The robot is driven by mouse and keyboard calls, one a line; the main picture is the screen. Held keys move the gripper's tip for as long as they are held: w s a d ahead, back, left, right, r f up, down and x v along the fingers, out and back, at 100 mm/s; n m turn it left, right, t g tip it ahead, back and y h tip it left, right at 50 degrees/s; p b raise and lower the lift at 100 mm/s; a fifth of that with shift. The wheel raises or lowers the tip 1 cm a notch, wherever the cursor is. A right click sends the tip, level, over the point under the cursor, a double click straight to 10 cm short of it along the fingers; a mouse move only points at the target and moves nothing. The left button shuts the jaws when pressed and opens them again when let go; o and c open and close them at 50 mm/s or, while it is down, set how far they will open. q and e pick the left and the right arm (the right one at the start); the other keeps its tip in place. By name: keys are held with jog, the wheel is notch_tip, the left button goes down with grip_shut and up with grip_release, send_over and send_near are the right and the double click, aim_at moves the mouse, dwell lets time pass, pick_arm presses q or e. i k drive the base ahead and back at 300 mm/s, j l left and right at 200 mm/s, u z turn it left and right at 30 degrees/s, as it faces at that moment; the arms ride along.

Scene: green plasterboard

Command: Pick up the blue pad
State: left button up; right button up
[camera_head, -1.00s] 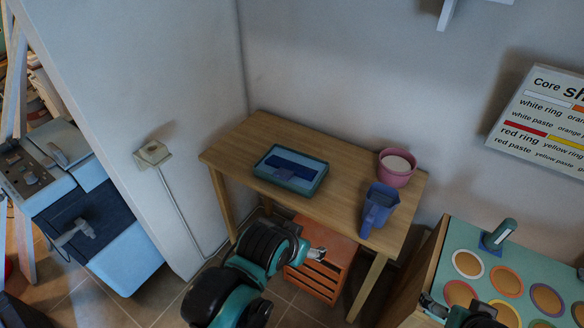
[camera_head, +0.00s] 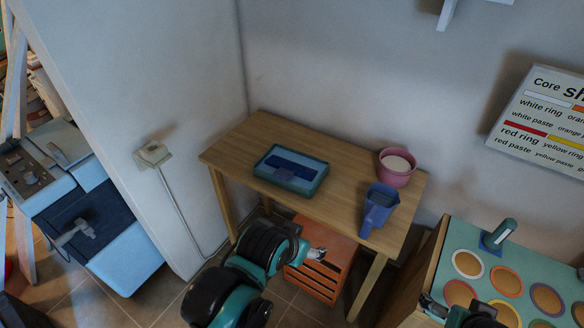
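A dark blue flat piece (camera_head: 284,166), which looks like the blue pad, lies in a shallow teal tray (camera_head: 313,189) on the wooden table. My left arm comes up from the bottom, in front of the table. A small grey end part, which seems to be my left gripper (camera_head: 317,253), is in front of the orange crate, apart from the tray; its fingers are too small to read.
A blue jug (camera_head: 379,209) and a pink bucket (camera_head: 397,168) with pale contents stand at the table's right end. The wooden table (camera_head: 235,150) is bare around the tray. An orange crate (camera_head: 322,272) is below. A teal board (camera_head: 500,262) with coloured rings stands at right.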

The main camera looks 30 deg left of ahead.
aim_at(287, 169)
jog(key=i+j+u, duration=0.1)
jog(key=i+j, duration=0.6)
jog(key=i, duration=0.05)
